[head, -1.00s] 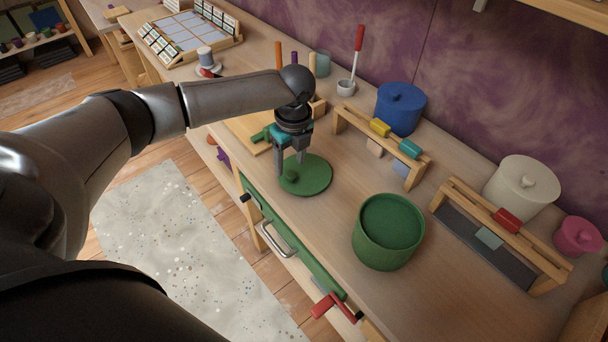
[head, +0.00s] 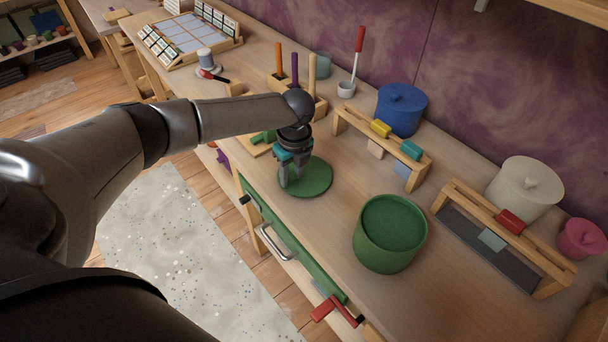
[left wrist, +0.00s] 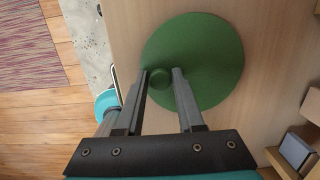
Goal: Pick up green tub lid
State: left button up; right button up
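The green tub lid (head: 318,178) is a flat round disc with a small round knob, lying on the wooden bench left of the open green tub (head: 390,234). My left gripper (head: 291,183) is down at the lid, partly hiding its knob in the head view. In the left wrist view the lid (left wrist: 210,60) lies under the fingers. The lid appears to rest on the bench. My right gripper is not in view.
A blue lidded tub (head: 401,110), a cream lidded tub (head: 524,188) and a pink one (head: 579,239) stand along the wall. Wooden racks (head: 500,222) hold coloured blocks. A pegged block stands behind my gripper. Bench between lid and green tub is clear.

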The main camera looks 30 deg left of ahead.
pick_arm(q)
grip_shut()
jog(key=shift+r, duration=0.15)
